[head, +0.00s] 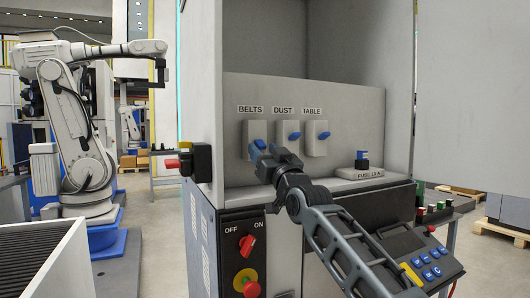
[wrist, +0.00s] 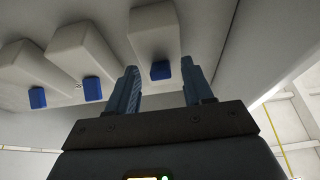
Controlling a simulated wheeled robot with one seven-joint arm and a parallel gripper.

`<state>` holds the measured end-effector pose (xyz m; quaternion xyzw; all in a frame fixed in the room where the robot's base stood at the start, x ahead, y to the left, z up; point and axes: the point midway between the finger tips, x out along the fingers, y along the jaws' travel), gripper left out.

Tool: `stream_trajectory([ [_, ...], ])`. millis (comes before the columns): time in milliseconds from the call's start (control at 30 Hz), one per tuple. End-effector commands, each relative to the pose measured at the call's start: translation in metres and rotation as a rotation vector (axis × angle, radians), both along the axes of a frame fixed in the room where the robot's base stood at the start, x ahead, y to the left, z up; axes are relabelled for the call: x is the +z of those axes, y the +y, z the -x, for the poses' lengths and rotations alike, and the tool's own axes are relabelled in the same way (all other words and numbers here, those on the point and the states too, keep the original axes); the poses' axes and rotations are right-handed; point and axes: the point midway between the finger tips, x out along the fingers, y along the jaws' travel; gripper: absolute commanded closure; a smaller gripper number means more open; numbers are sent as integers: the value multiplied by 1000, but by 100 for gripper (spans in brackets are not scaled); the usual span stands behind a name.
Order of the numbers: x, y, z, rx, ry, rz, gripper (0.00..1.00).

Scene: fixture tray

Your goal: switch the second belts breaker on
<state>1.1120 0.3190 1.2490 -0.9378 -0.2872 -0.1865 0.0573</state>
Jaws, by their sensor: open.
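The breaker labelled BELTS (head: 251,134) is the left one of three pale breakers in the cabinet; I see only one with this label. Its blue toggle (head: 259,144) is partly behind my gripper (head: 264,158), so its exact position is hard to tell. In the wrist view my gripper (wrist: 159,67) is open, with one finger on each side of a blue toggle (wrist: 160,70) on the rightmost pale breaker (wrist: 154,32). Gaps show on both sides of that toggle; it is not clamped.
The DUST breaker (head: 289,145) and TABLE breaker (head: 317,146) stand close to the right. A blue fuse (head: 362,159) sits on a block on the ledge. Below are a red rotary switch (head: 247,244) and a red stop button (head: 246,281). A side wall (head: 398,80) bounds the right.

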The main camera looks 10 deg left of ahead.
Motion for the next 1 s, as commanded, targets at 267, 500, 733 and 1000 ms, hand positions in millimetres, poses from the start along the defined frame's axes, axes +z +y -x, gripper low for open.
stream_trajectory([
  [267, 0, 0, 0, 0, 0, 0, 51],
  [500, 0, 0, 0, 0, 0, 0, 74],
  [733, 0, 0, 0, 0, 0, 0, 96],
  [1000, 2, 0, 0, 0, 6, 4, 100],
])
